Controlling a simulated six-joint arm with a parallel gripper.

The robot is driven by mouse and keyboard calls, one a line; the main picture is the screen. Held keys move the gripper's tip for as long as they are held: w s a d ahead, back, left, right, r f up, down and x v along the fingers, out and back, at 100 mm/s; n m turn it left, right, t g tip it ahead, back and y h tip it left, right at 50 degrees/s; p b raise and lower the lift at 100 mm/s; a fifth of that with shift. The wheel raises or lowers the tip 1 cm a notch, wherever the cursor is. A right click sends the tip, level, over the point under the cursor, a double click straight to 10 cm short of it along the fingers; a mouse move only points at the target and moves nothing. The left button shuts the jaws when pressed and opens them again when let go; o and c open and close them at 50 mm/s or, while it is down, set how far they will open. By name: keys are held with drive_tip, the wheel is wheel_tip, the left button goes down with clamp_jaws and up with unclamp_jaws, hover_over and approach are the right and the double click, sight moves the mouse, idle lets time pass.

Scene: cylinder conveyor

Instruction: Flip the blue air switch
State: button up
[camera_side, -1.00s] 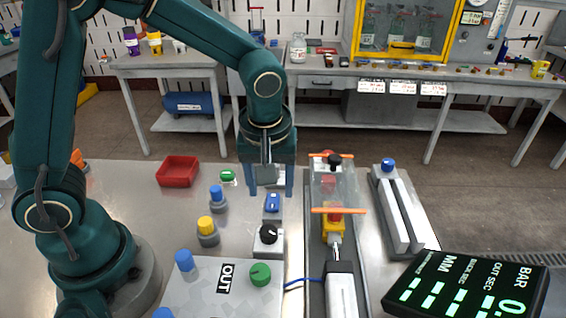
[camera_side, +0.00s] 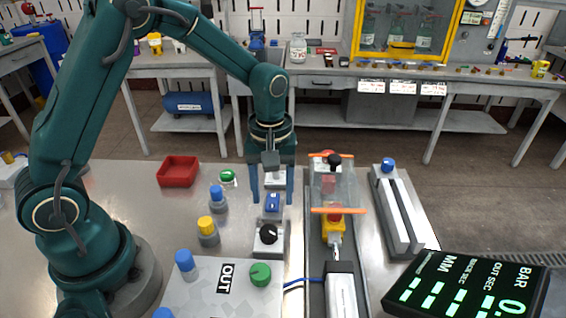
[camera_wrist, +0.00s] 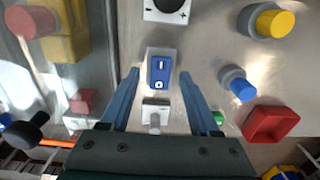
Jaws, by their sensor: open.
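The blue air switch (camera_side: 272,202) is a small blue rocker on a pale block on the metal table. In the wrist view the blue switch (camera_wrist: 159,72) shows a bar mark and a circle mark, and it lies ahead of and between my fingertips. My gripper (camera_side: 272,200) is over the switch with one blue finger on each side. In the wrist view my gripper (camera_wrist: 160,74) is open and empty, with its fingers apart from the switch's sides. I cannot tell the exact height of the fingertips above the table.
A black knob (camera_side: 268,234) stands in front of the switch. Blue (camera_side: 217,198) and yellow (camera_side: 206,226) knobs stand to the left, with a red tray (camera_side: 178,170) behind. The guarded conveyor (camera_side: 337,190) is close on the right. A green button (camera_side: 227,176) is nearby.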

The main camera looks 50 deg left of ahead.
sight(272, 208)
clamp_jaws()
drive_tip(key=shift+s+d+t+y, duration=0.25)
drive_tip(key=shift+t+y, duration=0.55)
unclamp_jaws()
drive_tip(key=shift+s+d+r, duration=0.15)
drive_tip(key=shift+r, duration=0.65)
drive_tip(key=shift+s+d+r, duration=0.1)
drive_tip(key=shift+r, duration=0.75)
drive_tip(key=shift+s+d+r, duration=0.15)
drive_tip(key=shift+r, duration=0.65)
